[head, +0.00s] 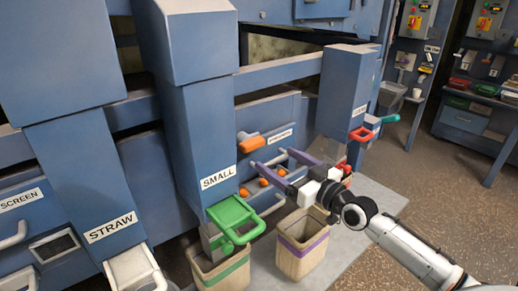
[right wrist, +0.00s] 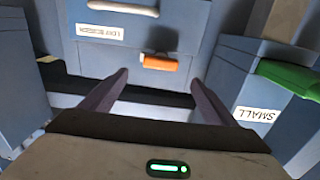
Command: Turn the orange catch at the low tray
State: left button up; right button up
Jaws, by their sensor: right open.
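The orange catch (right wrist: 158,63) shows in the right wrist view on a blue tray front (right wrist: 195,40), beside a white label and below a pale bar handle. It lies crosswise in that picture, ahead of the gap between my fingers. My right gripper (head: 270,160) is open and empty, its purple fingers pointing at the blue fronts behind the SMALL chute. In the head view several orange parts (head: 267,182) show around the fingers, partly hidden by them. A larger orange handle (head: 249,142) sits just above the fingertips. My left gripper is out of view.
The SMALL chute (head: 205,130) with its green handle (head: 232,217) stands left of my gripper. Another chute (head: 347,88) with a red handle stands right. Two bins (head: 302,245) (head: 222,272) stand below. The floor at right is open.

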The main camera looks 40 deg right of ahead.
aim_at(256, 147)
jog(key=w, duration=0.9)
jog(key=shift+a+f, duration=0.1)
jog(key=shift+a, duration=0.3)
jog(key=shift+c, duration=0.4)
jog(key=c, duration=1)
